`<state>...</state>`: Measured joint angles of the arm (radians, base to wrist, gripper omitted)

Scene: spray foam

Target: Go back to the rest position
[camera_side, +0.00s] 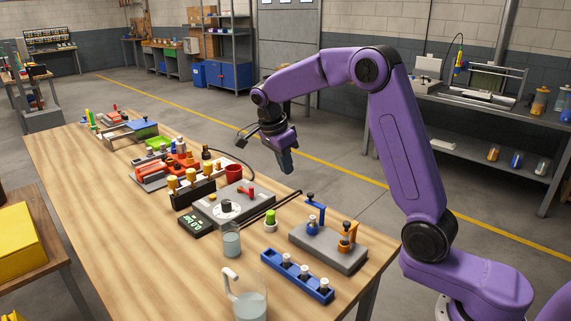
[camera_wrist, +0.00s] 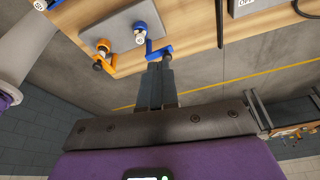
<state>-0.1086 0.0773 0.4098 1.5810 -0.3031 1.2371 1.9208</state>
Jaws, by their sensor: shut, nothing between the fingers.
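My gripper (camera_side: 288,167) hangs in the air past the table's right edge in the side view, pointing down, with nothing held. In the wrist view my gripper's two fingers (camera_wrist: 161,70) are together. A grey plate (camera_side: 330,248) with a blue holder (camera_side: 312,226) and an orange holder (camera_side: 346,240) sits on the table below and to the right of it. The wrist view shows the blue holder (camera_wrist: 158,50) just beyond the fingertips in the picture and the orange holder (camera_wrist: 106,55) left of them; the distance to them cannot be told from that view.
The wooden table (camera_side: 75,165) carries a grey device (camera_side: 222,206) with a knob, a beaker (camera_side: 231,242), a glass jug (camera_side: 250,305), a blue rack (camera_side: 296,277) and a red cup (camera_side: 234,172). The floor right of the table is free. A bench (camera_side: 470,105) stands behind my arm.

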